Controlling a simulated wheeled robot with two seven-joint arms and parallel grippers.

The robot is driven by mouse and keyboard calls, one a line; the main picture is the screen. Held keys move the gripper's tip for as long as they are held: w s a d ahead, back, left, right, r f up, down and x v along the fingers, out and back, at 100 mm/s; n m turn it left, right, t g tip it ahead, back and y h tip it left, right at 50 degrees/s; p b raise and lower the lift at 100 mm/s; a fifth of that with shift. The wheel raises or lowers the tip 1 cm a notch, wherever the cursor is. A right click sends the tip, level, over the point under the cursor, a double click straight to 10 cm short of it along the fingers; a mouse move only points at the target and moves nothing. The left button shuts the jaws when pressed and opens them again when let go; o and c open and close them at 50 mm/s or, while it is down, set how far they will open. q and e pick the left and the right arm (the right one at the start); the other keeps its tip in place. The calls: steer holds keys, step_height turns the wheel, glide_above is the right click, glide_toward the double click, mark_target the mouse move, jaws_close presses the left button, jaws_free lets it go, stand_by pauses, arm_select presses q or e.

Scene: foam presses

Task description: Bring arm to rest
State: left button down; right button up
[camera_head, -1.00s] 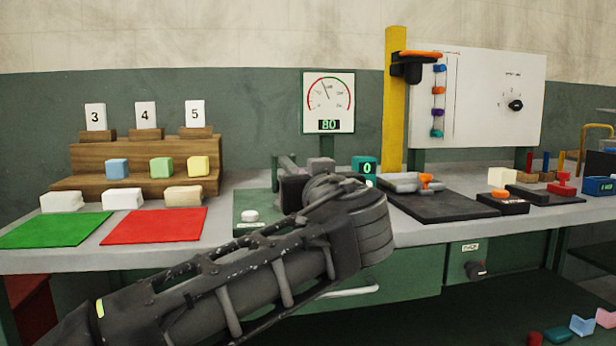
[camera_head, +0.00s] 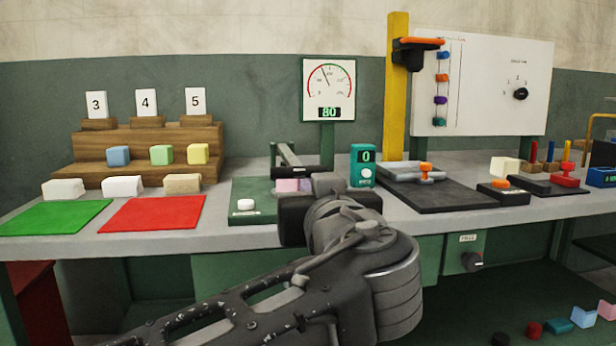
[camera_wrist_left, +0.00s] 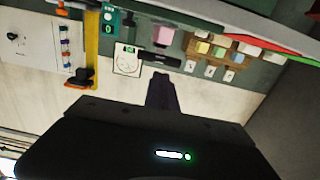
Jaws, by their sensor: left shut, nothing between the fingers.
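My left arm comes in from the lower left in the head view. My right gripper is not in view.
The grey table (camera_head: 60,242) carries a red mat (camera_head: 152,214), a green mat (camera_head: 52,217), a wooden step stand (camera_head: 150,136) with coloured blocks, a teal counter (camera_head: 362,167) and a black plate (camera_head: 440,195). A gauge (camera_head: 329,90) stands behind. Several pieces lie low at right.

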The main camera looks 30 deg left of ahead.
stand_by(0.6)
